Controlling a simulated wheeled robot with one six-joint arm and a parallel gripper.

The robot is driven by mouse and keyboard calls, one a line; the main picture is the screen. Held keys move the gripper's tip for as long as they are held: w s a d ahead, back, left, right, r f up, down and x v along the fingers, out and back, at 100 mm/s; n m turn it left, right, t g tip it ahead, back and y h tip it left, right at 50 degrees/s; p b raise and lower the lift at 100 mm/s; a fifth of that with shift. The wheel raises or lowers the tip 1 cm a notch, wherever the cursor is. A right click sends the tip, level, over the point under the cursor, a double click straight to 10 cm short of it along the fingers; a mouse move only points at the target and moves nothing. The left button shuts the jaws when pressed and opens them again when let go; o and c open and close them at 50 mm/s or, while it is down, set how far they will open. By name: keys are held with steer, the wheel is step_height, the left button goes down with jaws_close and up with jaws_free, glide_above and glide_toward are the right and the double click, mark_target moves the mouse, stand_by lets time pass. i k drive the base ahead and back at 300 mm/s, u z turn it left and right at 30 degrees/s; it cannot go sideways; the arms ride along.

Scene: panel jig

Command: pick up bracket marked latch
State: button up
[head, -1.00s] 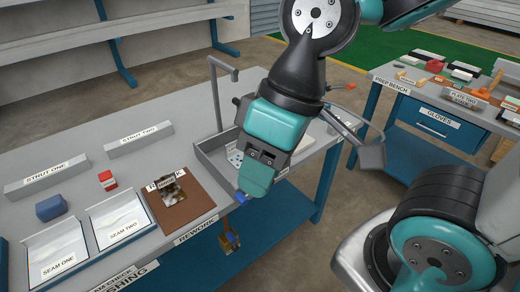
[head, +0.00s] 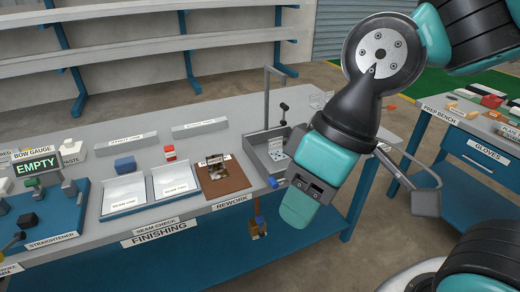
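I cannot read a label "latch" on anything in view. A dark, shiny piece (head: 217,166) lies on the brown rework mat (head: 225,183), with a small label behind it that is too small to read. I cannot tell whether either is the bracket. My gripper (head: 298,208) points down in front of the bench's right end, right of the rework mat. Its fingers cannot be made out, and nothing held shows.
A grey tray (head: 258,156) with a post stands at the right end of the finishing bench (head: 165,226). Two seam trays, a blue block (head: 125,164) and a red-and-white item (head: 170,153) are left of the mat. The straightener (head: 62,215) is far left; the prep bench (head: 455,125) is right.

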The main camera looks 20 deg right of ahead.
mark_target(275, 151)
steer(key=u, duration=0.05)
steer(key=i, duration=1.05)
steer(key=z, duration=0.5)
